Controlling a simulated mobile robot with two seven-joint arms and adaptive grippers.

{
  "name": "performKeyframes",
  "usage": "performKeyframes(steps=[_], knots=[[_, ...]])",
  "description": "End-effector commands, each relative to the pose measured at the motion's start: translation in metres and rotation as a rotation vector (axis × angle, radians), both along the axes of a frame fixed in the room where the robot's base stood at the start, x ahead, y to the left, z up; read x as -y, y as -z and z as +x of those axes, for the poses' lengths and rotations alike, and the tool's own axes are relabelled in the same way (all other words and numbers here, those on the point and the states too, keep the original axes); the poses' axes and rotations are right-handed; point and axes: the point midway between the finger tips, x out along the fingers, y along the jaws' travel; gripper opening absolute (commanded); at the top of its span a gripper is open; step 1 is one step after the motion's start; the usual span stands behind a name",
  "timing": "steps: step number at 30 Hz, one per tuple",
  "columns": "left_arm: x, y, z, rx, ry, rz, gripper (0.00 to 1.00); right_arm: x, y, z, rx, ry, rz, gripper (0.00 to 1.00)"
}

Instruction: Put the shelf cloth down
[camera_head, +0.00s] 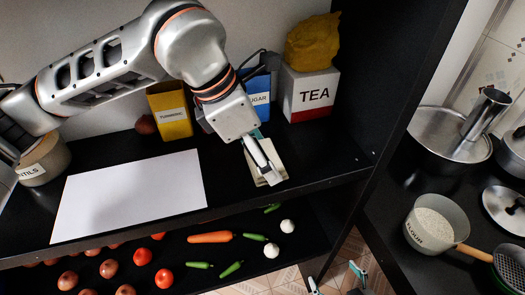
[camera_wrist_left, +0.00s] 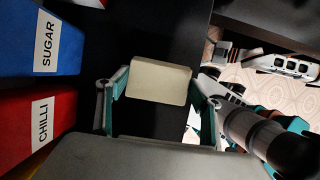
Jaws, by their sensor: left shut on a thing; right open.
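The shelf cloth (camera_head: 271,173) looks like a flat, pale cream rectangle, at the black shelf's front right part. My left gripper (camera_head: 265,165) comes down over it from the left and is shut on it. In the left wrist view the cloth (camera_wrist_left: 158,82) shows between the teal fingers of my left gripper (camera_wrist_left: 162,105). I cannot tell whether the cloth touches the shelf. My right gripper (camera_head: 335,279) is open and empty at the bottom of the head view, below the shelf and partly cut off.
A white sheet (camera_head: 130,195) covers the shelf's left part. Behind stand the yellow box (camera_head: 171,112), blue sugar box (camera_head: 260,92) and TEA box (camera_head: 311,95) with a yellow bundle (camera_head: 312,42) on top. Vegetables (camera_head: 210,237) lie below. A black upright (camera_head: 400,75) bounds the right.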

Motion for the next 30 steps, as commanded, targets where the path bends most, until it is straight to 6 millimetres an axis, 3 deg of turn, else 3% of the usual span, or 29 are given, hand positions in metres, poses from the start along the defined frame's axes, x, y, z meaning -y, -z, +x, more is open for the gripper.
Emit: performKeyframes(steps=[3,4,6,22,26,30], knots=[[0.000,0.004,0.000,0.000,0.000,0.000,0.41,0.000,0.002,0.000,0.001,0.000,0.000,0.82],[0.000,0.004,0.000,0.000,-0.001,0.000,0.68,0.000,0.001,0.000,0.001,0.000,-0.001,0.82],[0.000,0.003,0.000,0.000,0.000,0.000,0.82,0.000,0.001,0.000,0.001,0.000,-0.001,0.82],[0.000,0.000,0.000,0.001,0.000,0.000,0.82,0.001,0.000,0.000,0.000,0.000,-0.002,0.82],[-0.005,-0.012,0.000,0.005,-0.002,0.000,0.82,0.001,0.002,-0.001,-0.003,0.001,-0.003,0.82],[-0.015,-0.038,-0.003,0.007,-0.002,-0.001,0.82,0.001,0.004,-0.002,-0.006,0.001,-0.002,0.82]])
